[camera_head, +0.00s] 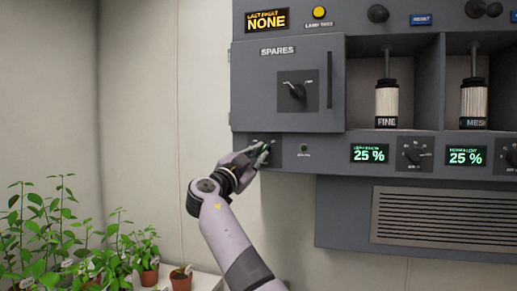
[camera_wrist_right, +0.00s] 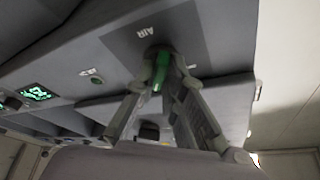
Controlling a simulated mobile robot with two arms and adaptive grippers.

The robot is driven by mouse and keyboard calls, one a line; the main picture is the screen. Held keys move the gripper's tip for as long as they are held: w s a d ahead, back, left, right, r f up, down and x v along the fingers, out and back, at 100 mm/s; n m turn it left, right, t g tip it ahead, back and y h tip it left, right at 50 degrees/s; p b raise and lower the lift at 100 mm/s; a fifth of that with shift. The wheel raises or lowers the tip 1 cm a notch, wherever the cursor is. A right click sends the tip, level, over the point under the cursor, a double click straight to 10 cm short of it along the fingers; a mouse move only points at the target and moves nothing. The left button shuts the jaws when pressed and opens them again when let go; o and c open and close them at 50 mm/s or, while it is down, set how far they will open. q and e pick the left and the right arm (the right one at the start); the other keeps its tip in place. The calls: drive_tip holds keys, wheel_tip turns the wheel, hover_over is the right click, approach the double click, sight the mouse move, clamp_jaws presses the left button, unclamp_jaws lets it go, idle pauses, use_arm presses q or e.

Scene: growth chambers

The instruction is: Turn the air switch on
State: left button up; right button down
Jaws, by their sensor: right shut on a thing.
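The air switch (camera_wrist_right: 161,68) is a small lever with a green part, on a dark plate marked AIR, upside down in the right wrist view. In the head view its plate (camera_head: 275,154) is at the lower left corner of the grey cabinet, mostly behind my gripper. My right gripper (camera_head: 262,153) reaches up to it from below. In the right wrist view the fingertips of my right gripper (camera_wrist_right: 165,78) are on both sides of the lever, shut on it. The lever's exact position is hard to tell. My left gripper is not in view.
Above the switch is the closed SPARES door (camera_head: 288,85) with a dark knob (camera_head: 297,90). To the right are a small round button (camera_head: 304,148), a green 25 % display (camera_head: 369,153) and a dial (camera_head: 413,153). Potted plants (camera_head: 147,276) stand at the lower left.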

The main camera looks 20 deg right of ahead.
drive_tip(key=shift+a+m+g+p, duration=0.1)
drive_tip(key=shift+m+g+p, duration=0.4)
drive_tip(key=shift+m+p, duration=0.45)
drive_tip(key=shift+f+m, duration=0.1)
drive_tip(key=shift+m, duration=0.15)
drive_tip(key=c, duration=1.7)
unclamp_jaws()
drive_tip(key=v, duration=1.2)
drive_tip(key=shift+w, duration=0.1)
